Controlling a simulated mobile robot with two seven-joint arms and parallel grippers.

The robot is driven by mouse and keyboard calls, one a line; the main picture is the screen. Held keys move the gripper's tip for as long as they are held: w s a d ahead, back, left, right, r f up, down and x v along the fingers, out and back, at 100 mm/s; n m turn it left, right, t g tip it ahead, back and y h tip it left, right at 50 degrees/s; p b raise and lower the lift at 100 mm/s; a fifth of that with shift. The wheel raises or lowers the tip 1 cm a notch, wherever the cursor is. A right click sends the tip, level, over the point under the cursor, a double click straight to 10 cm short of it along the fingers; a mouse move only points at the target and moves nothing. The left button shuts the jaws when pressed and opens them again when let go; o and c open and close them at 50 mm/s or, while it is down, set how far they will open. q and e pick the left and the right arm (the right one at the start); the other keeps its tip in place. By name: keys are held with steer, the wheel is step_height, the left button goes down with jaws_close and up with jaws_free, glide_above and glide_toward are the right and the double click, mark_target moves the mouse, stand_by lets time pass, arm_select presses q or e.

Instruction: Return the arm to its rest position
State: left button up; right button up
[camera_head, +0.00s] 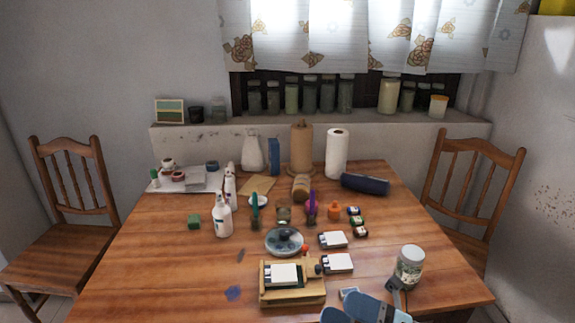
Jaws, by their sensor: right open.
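My right gripper (373,291) comes in at the bottom edge, right of centre, with blue links of my arm below it. Its jaws are open and I see nothing held between them. It is over the near right part of the wooden table (170,285). A glass jar with a pale label (410,264) stands upright close to the right finger; I cannot tell if they touch. My left gripper is not in view.
A wooden tray (292,298) with a white-topped box stands left of the gripper. Two similar boxes (337,263) and a round dish (285,247) lie beyond. Bottles, a paper towel roll (337,153) and small items fill the back. The table's left front is mostly clear.

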steer(key=s+d+f+m+t+h, duration=0.25)
steer(key=f+m+h, duration=0.45)
steer(key=m, duration=0.4)
steer(key=s+d+f+m+t+h, duration=0.1)
steer(key=s+d+f+m+h, duration=0.3)
steer(key=f+m, duration=0.55)
steer(key=s+d+f+m+t+h, duration=0.25)
steer(key=f+m+h, duration=0.45)
steer(key=m, duration=0.5)
arm_select(q)
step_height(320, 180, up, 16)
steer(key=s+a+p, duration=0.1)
steer(key=p, duration=2.1)
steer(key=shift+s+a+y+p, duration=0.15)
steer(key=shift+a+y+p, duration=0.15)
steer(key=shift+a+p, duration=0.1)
arm_select(e)
step_height(320, 180, up, 15)
steer(key=s+d+g, duration=0.1)
steer(key=shift+s+d+g, duration=0.25)
steer(key=shift+s+g, duration=0.1)
steer(key=shift+g, duration=0.05)
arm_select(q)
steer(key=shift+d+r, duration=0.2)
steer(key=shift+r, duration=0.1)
